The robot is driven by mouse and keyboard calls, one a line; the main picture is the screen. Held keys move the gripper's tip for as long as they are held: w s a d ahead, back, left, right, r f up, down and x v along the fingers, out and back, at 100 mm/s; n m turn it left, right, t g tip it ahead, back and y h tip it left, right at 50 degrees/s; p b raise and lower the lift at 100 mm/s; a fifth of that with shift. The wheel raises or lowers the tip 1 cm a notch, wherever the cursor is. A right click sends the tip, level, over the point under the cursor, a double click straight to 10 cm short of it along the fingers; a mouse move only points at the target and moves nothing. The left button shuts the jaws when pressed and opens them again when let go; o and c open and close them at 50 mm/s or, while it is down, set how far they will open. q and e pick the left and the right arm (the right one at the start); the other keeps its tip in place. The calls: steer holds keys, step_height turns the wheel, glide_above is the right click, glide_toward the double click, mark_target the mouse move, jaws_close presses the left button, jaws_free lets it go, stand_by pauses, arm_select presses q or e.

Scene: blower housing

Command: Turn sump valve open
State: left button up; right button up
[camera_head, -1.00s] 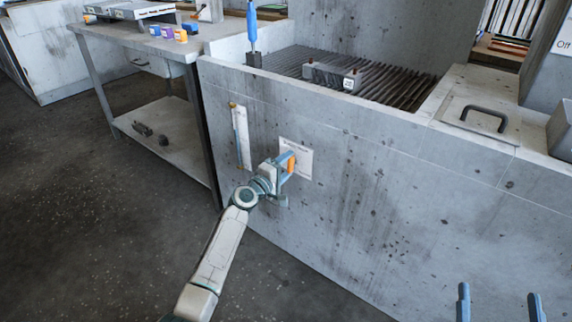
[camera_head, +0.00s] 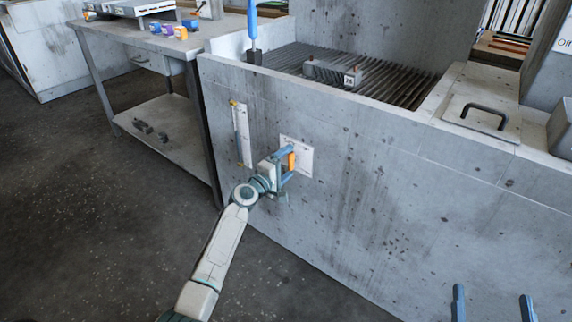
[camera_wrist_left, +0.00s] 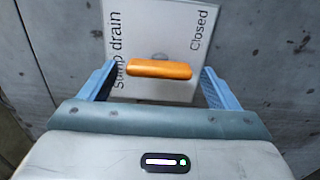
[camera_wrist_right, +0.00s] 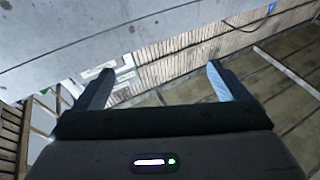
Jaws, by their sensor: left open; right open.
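The sump valve's orange handle (camera_head: 291,160) stands upright in front of a white plate (camera_head: 304,166) on the side of the concrete tank. My left gripper (camera_head: 287,165) is open, with a finger beyond each end of the handle. In the left wrist view, the orange handle (camera_wrist_left: 158,69) lies crosswise between the open fingers, with a gap at each end. The plate (camera_wrist_left: 150,22) reads "sump drain" and "Closed", with "Closed" on the right. My right gripper (camera_head: 492,302) is open and empty at the lower right, away from the valve.
A gauge strip (camera_head: 241,136) is mounted left of the plate. The tank (camera_head: 400,180) has a ribbed grate (camera_head: 405,80) on top, with a grey block (camera_head: 336,73) on it. A workbench (camera_head: 110,40) stands at the left. The floor (camera_head: 90,220) in front looks clear.

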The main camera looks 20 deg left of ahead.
arm_select(q)
steer(key=p+v, duration=0.1)
steer(key=v, duration=0.9)
steer(key=shift+s, duration=0.4)
arm_select(e)
step_height(320, 180, down, 8)
steer(key=s+g, duration=0.1)
steer(key=g, duration=0.3)
steer(key=shift+s+a+r+g, duration=0.2)
steer(key=shift+s+a+g, duration=0.05)
steer(key=shift+g, duration=0.05)
arm_select(q)
steer(key=shift+a, duration=0.15)
